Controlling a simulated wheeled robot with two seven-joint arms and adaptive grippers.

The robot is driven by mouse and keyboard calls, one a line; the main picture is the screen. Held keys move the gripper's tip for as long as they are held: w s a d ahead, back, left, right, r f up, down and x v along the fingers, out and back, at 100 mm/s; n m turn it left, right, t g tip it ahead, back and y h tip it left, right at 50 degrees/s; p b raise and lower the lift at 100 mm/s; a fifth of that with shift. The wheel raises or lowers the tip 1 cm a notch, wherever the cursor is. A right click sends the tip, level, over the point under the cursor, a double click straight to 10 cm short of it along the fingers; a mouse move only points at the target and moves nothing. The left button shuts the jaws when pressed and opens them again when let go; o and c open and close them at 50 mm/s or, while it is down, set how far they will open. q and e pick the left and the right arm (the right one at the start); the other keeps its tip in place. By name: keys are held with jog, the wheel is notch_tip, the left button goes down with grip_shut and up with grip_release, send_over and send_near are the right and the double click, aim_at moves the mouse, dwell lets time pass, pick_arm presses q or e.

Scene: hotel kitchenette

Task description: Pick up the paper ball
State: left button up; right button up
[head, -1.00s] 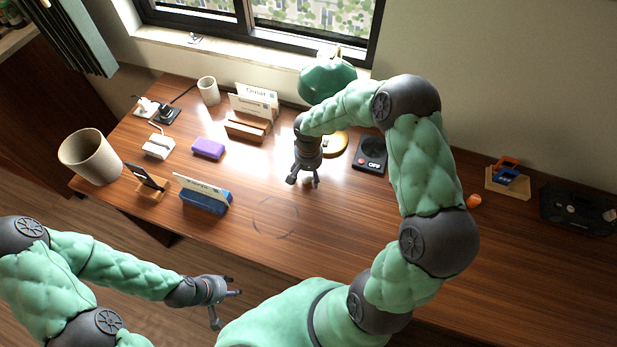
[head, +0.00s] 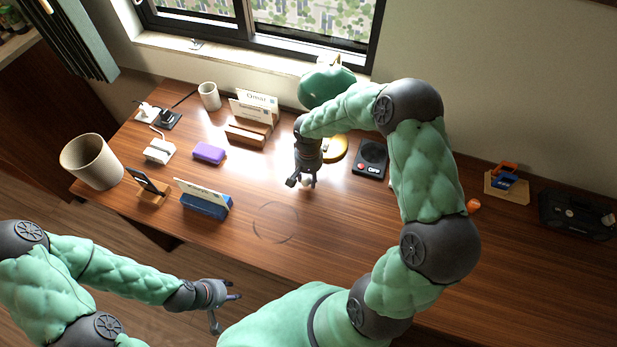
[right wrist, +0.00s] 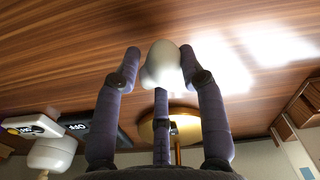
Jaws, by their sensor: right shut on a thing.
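The paper ball is a small white lump (right wrist: 161,66) between the fingers of my right gripper in the right wrist view. In the head view it shows as a small pale spot (head: 307,182) at the fingertips, mostly hidden by them. My right gripper (head: 302,182) points down over the middle of the desk and is shut on the ball; its fingers (right wrist: 158,75) flank it in the wrist view. I cannot tell whether the ball touches the desk. My left gripper (head: 223,305) is open and empty in front of the desk, at the lower left.
A purple block (head: 209,153), a wooden card holder (head: 248,132) and a blue card holder (head: 205,205) stand left of the right gripper. A black OFF switch box (head: 371,158) and a yellow round base (head: 336,149) are close to its right. The desk's front middle is clear.

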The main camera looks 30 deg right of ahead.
jog(key=s+a+r+p, duration=0.2)
jog(key=a+r+p, duration=0.1)
jog(key=a+r, duration=0.8)
jog(key=a, duration=0.2)
jog(key=shift+s+a+r+p, duration=0.35)
jog(key=shift+a+p, duration=0.05)
